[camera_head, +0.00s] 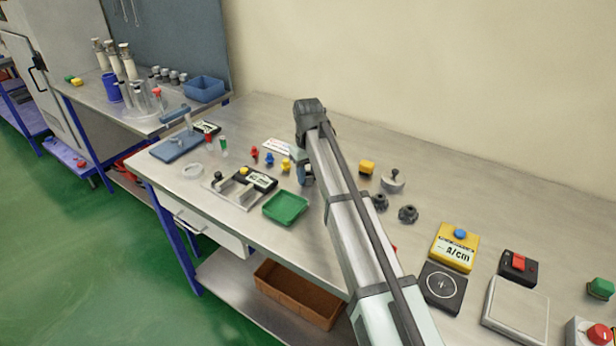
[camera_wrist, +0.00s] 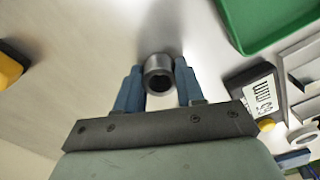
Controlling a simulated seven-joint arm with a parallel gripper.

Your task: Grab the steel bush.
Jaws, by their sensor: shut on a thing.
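The steel bush (camera_wrist: 158,76) is a short grey metal ring with a dark bore, in the upper middle of the wrist view. My gripper (camera_wrist: 157,70) has its two blue fingers on either side of it and is shut on it. In the head view my gripper (camera_head: 306,173) is low over the bench, just behind the green tray, partly covered by my arm. The bush cannot be made out in that view. Whether it touches the bench is hard to tell.
The green tray (camera_head: 285,209) lies close by; it also shows in the wrist view (camera_wrist: 262,22). A black display unit (camera_head: 262,180) and small coloured pieces (camera_head: 269,159) sit left of my gripper.

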